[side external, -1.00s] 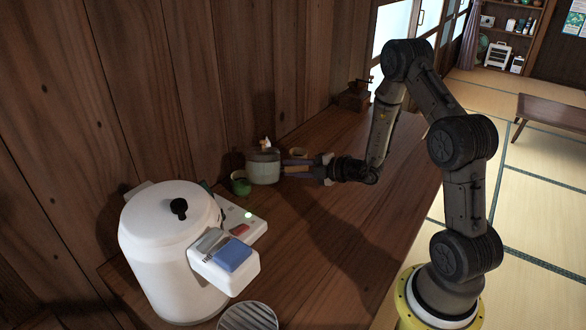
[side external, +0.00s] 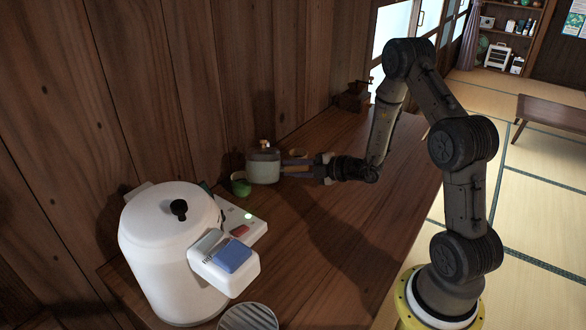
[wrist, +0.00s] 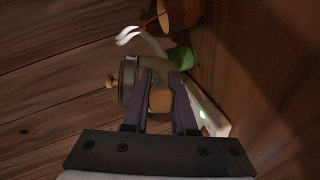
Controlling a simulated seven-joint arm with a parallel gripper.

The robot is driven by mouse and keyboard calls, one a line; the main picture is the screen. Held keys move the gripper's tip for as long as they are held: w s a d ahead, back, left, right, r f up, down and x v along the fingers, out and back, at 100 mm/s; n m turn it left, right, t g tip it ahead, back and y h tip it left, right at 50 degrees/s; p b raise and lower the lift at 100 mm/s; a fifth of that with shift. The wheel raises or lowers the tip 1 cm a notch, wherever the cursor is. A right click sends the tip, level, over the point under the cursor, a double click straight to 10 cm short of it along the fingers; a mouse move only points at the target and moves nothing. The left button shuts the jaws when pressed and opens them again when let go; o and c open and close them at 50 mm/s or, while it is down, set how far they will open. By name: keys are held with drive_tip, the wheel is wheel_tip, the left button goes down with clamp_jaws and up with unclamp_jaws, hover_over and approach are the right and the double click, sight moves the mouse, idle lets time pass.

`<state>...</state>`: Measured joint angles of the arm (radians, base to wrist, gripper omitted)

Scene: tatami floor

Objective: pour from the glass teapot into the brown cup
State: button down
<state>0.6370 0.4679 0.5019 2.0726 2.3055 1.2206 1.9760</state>
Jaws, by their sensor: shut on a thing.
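The teapot (side external: 263,170) stands near the wall in the side view, pale and cloudy, with a small knob on top. In the wrist view the teapot (wrist: 128,84) lies across the picture, its lid knob to the left. My gripper (side external: 290,168) reaches it from the right. In the wrist view my gripper (wrist: 160,82) is shut on its light wooden handle (wrist: 160,98). A brown round vessel (wrist: 178,14), likely the brown cup, is cut off at the top edge, beyond the teapot.
A small green cup (side external: 240,187) is beside the teapot, on the left. The plank wall is close behind. The counter's right side (side external: 370,215) is clear.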

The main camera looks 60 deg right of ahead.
drive_tip(key=shift+w+d+r+m+g, duration=0.1)
drive_tip(key=shift+r+m+g, duration=0.25)
drive_tip(key=shift+r, duration=0.3)
idle(2.8)
drive_tip(key=shift+f, duration=0.1)
drive_tip(key=shift+f+n+t, duration=0.75)
drive_tip(key=shift+n, duration=0.3)
drive_tip(key=shift+r+n+t+h, duration=0.6)
drive_tip(key=shift+r+n, duration=0.1)
drive_tip(key=shift+n, duration=0.4)
